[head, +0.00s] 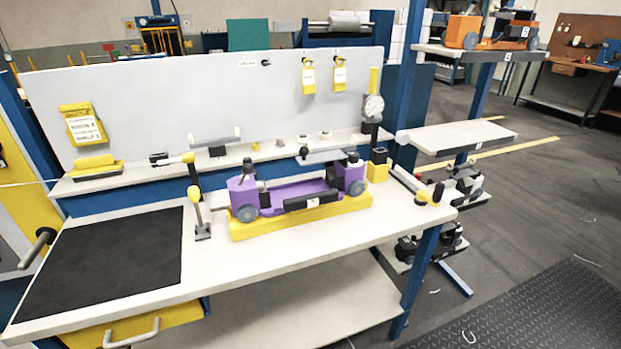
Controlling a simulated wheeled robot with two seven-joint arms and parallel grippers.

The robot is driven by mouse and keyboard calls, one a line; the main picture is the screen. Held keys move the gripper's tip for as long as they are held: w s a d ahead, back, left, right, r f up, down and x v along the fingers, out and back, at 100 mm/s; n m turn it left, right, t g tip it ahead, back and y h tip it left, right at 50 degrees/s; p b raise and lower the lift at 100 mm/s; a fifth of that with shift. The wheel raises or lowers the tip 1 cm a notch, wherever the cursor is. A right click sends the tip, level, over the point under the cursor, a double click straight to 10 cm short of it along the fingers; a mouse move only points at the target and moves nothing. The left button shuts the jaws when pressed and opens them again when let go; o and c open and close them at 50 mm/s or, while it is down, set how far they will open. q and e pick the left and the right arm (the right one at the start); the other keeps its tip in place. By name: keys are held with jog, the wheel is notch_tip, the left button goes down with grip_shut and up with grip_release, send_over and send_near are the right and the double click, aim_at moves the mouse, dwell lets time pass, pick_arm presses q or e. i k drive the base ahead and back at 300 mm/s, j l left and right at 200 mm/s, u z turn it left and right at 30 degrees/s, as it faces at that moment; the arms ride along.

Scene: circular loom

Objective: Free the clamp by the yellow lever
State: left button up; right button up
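A purple wheeled body (300,193) sits on a yellow base (300,215) on the bench, with a grey bar across its top right end. A clamp-like upright (199,207) with a yellow upper part and dark foot stands left of it. Another yellow piece with a black end (431,194) sits at the bench's right edge. I cannot tell which of these is the task's clamp lever. Neither of my grippers is in view.
A black mat (105,265) covers the bench's left part, beside a dark-knobbed crank (36,247). A post with a round gauge (373,112) stands behind the purple body. Grey shelves (455,135) stand at right. The bench front (270,255) is clear.

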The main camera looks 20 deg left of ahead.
aim_at(194, 194)
jog(key=k+u, duration=0.1)
jog(key=u, duration=1.25)
jog(key=i+j+u, duration=0.1)
jog(key=j, duration=0.35)
jog(key=i+j, duration=0.1)
jog(key=j, duration=0.3)
jog(key=i+j+u, duration=0.15)
jog(key=j, duration=0.3)
jog(key=i+j, duration=0.1)
jog(key=j, duration=0.3)
jog(key=i+j+u, duration=0.15)
jog(key=j, duration=0.3)
